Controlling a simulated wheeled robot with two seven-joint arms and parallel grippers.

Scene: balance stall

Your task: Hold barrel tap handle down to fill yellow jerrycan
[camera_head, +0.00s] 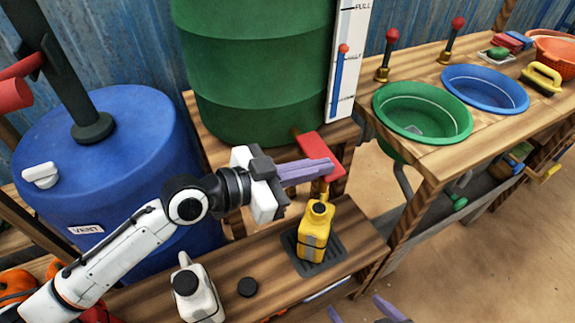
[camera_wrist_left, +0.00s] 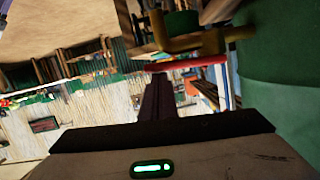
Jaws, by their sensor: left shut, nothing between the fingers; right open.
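The green barrel (camera_head: 255,75) has a tap with a red handle (camera_head: 322,150); the handle also shows in the left wrist view (camera_wrist_left: 190,62), by the brass tap body (camera_wrist_left: 205,42). The yellow jerrycan (camera_head: 314,232) stands upright on a dark drip tray (camera_head: 336,250), its mouth close below the spout. My left gripper (camera_head: 330,168) is shut and empty, its fingertips at the red handle; I cannot tell whether they touch it. It also shows in the left wrist view (camera_wrist_left: 159,80). My right gripper (camera_head: 362,312) is open at the bottom edge, mostly out of view.
A blue barrel (camera_head: 110,140) stands behind my left arm. A level gauge (camera_head: 348,40) is beside the green barrel. Green (camera_head: 423,110) and blue (camera_head: 485,90) basins sit in the right-hand counter.

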